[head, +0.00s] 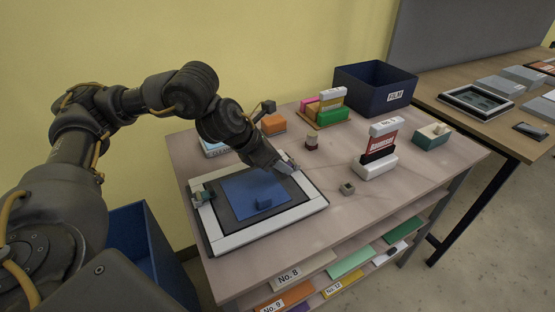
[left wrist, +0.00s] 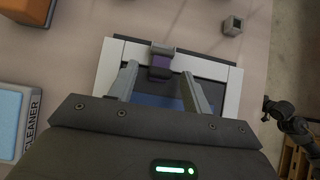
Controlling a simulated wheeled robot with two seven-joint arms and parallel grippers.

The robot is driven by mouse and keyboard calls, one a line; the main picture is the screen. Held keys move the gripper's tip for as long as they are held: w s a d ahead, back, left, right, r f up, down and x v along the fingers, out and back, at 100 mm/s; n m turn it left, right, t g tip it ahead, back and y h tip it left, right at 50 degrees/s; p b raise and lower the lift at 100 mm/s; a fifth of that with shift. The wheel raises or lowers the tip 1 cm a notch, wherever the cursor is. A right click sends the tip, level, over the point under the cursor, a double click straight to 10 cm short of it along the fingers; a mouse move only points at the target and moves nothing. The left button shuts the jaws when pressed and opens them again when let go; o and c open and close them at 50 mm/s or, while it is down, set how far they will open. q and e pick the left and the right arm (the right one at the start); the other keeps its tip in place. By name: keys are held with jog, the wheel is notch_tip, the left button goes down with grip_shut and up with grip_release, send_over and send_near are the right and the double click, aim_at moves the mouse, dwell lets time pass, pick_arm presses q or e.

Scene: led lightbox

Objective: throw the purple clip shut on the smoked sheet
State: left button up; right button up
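The purple clip (left wrist: 160,62) sits at the edge of the lightbox frame (left wrist: 232,90), with a dark part at its top. I cannot tell whether the clip is open or closed. In the head view the frame (head: 308,208) holds a dark sheet (head: 232,215) with a smaller blue sheet (head: 240,190) over its middle. I cannot tell which layer is the smoked one. My left gripper (left wrist: 160,86) is open, its fingers to either side below the clip. In the head view my left gripper (head: 288,168) hides the clip at the frame's right end. A dark arm part, perhaps my right gripper (left wrist: 285,115), shows at the right.
A green clip (head: 199,195) sits at the frame's left end. A small grey cube (head: 347,188) and a labelled white stand (head: 376,165) are to the right. A cleaner box (left wrist: 10,120) is close by.

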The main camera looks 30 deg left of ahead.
pick_arm(q)
jog(key=p+v, duration=0.1)
jog(key=v, duration=0.9)
jog(key=shift+s+r, duration=0.25)
jog(key=shift+r, duration=0.05)
pick_arm(e)
jog(key=f, duration=0.1)
jog(key=s+f, duration=0.1)
jog(key=f, duration=0.1)
jog(key=shift+s+d+f, duration=0.1)
jog(key=shift+s+d, duration=0.05)
jog(key=shift+d, duration=0.1)
